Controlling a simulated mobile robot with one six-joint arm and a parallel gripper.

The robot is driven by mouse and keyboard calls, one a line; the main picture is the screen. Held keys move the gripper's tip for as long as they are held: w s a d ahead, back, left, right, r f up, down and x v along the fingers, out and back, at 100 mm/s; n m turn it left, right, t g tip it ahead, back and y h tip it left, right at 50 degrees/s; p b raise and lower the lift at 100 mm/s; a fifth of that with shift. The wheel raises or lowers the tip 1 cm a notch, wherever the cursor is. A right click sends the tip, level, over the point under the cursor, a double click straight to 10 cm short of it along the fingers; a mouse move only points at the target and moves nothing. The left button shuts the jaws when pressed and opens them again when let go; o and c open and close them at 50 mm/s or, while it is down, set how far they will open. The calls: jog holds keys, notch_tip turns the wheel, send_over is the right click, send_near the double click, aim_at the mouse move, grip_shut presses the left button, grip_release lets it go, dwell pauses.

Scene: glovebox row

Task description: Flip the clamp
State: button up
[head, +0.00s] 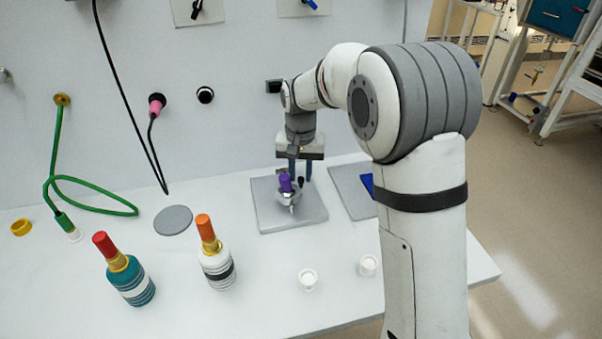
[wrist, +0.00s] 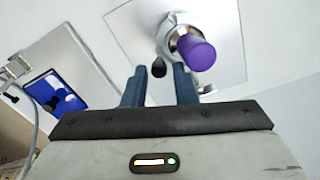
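The clamp (head: 291,196) is a small silvery device on a grey square plate (head: 262,213) on the bench. A purple cylinder (head: 285,183) stands up from it; the cylinder is large in the wrist view (wrist: 195,52). A black-tipped handle (head: 301,181) stands just beside it. My gripper (head: 300,173) points down right at the clamp, its two blue fingers apart. In the wrist view the handle's black tip (wrist: 159,67) shows near the gap between the fingers (wrist: 160,76). I cannot tell whether they touch it. The purple cylinder is outside the fingers.
A second grey plate (head: 351,194) with a blue item (head: 367,184) lies to the right, partly behind my arm. A green hose (head: 90,208) hangs at the left.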

aim_at(301, 177)
notch_tip(301, 177, up, 7)
jog(key=shift+r, duration=0.15)
dwell(0.7)
jog(key=s+d+r+t, duration=0.1)
jog(key=s+d+r, duration=0.2)
jog(key=s+d, duration=1)
jog(key=s+d+f, duration=0.2)
jog(key=s, duration=0.4)
jog(key=s+d+f+t, duration=0.1)
jog(key=s+d+f, duration=0.1)
jog(key=s, duration=0.5)
jog(key=shift+s+d+f+n+t, duration=0.15)
jog(key=shift+s+f+n+t, duration=0.1)
jog(key=shift+s+n+t, duration=0.05)
